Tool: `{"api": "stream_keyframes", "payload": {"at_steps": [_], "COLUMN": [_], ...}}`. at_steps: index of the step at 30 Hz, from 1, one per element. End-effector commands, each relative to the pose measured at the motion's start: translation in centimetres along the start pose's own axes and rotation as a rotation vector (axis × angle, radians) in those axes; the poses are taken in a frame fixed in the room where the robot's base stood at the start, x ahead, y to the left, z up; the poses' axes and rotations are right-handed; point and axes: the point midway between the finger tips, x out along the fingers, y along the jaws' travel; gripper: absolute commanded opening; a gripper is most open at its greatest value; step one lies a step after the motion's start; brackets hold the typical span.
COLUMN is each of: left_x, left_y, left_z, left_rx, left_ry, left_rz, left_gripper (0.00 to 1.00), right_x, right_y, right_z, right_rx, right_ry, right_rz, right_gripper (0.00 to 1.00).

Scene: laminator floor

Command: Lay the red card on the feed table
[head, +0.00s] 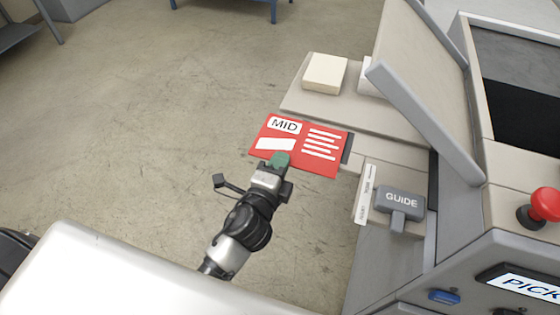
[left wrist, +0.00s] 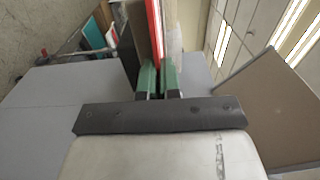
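The red card (head: 320,157), marked "MID" with white blocks and lines, shows face up in the head view. My left gripper (head: 279,161) has its green fingertips shut on the card's near edge. In the left wrist view the card (left wrist: 155,35) shows edge-on as a thin red strip between the green fingertips (left wrist: 157,80). The beige feed table (head: 385,117) lies beyond and to the right of the card. The card overlaps the table's near left part in the picture; I cannot tell whether it touches it. My right gripper is not in view.
A cream block (head: 325,73) sits on the table's far part, with another pale piece (head: 369,78) beside it. A tilted grey panel (head: 425,98) rises at the right. A grey "GUIDE" handle (head: 401,203) and a red button (head: 545,204) are nearer. Open floor lies left.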

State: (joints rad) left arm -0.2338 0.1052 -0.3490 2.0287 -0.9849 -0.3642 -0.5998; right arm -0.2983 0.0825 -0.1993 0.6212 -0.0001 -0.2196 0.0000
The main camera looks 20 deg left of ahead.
Motion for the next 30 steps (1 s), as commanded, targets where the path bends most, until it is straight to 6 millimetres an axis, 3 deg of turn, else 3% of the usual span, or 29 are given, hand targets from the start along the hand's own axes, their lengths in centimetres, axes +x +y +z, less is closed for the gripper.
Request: {"api": "stream_keyframes", "payload": {"at_steps": [3,8,19,23,30], "left_x": [0.0,0.0,-0.1,-2.1,-7.4], "left_y": [0.5,0.3,-0.3,0.3,0.5], "left_z": [0.0,0.0,0.0,0.0,0.0], "left_rx": [0.0,0.0,0.0,-0.001,-0.003], "left_ry": [0.0,0.0,0.0,0.0,-0.001], "left_rz": [0.0,0.0,0.0,0.003,0.004], "left_gripper": [0.0,0.28,0.29,0.29,0.29], "right_x": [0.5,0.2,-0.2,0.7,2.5], "right_y": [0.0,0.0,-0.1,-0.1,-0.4], "right_z": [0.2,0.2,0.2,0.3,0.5], "right_rx": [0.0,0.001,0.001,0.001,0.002], "right_ry": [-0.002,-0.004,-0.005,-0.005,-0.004], "right_rz": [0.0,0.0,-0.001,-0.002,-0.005], "right_gripper": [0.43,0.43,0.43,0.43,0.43]}}
